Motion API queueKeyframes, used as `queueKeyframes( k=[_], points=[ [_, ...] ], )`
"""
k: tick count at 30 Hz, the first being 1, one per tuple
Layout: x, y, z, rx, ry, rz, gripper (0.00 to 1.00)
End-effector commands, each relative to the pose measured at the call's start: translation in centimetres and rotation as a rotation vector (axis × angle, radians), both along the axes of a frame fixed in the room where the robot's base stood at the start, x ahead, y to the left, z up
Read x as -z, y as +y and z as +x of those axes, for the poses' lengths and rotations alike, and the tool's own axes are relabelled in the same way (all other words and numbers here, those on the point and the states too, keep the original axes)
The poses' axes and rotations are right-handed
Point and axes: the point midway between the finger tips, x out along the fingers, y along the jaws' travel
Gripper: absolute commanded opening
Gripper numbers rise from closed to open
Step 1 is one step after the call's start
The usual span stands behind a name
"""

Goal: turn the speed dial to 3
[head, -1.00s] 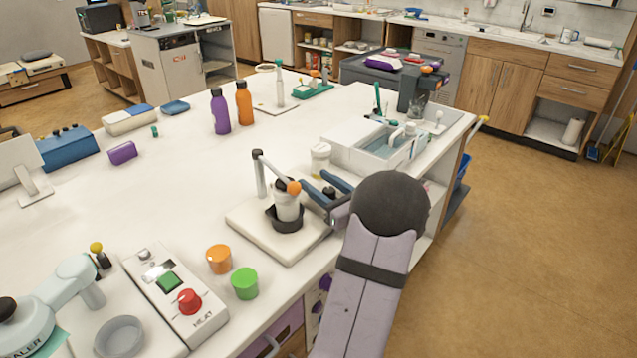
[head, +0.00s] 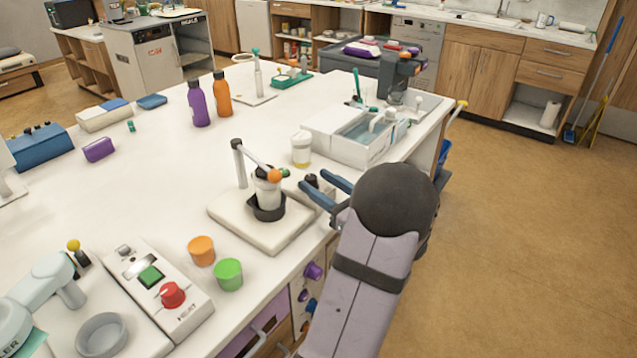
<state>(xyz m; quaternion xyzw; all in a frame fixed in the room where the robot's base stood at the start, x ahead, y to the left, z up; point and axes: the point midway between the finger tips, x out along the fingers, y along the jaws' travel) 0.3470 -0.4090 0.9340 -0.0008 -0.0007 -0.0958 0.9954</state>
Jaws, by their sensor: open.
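My gripper (head: 313,179) has two blue fingers, open, at the bench's right side. A small black knob (head: 312,181) shows at the fingertips, apparently between them; contact cannot be told. No markings on it are readable, and whether it is the speed dial is unclear. Left of it is a white stand (head: 235,210) with a black ring, a cup and a post whose arm ends in an orange ball.
A lidded jar (head: 301,150) and a white tub (head: 350,147) of blue liquid stand just behind the gripper. Orange (head: 201,250) and green (head: 229,274) cups stand in front of the stand. Purple (head: 198,104) and orange (head: 222,94) bottles stand farther back. The bench's left middle is clear.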

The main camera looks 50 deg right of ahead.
Motion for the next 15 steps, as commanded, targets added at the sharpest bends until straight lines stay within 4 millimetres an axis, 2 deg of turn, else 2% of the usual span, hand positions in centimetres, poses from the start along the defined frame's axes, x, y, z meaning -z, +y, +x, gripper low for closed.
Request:
queueKeyframes(
  k=[2, 9, 15],
  points=[
    [0.0, 0.1, -0.7, 0.009, 0.001, 0.001, 0.44],
    [-0.1, 1.5, -5.3, 0.065, 0.001, 0.000, 0.44],
    [-0.1, 1.8, -5.7, 0.068, 0.002, 0.001, 0.44]
  ],
)
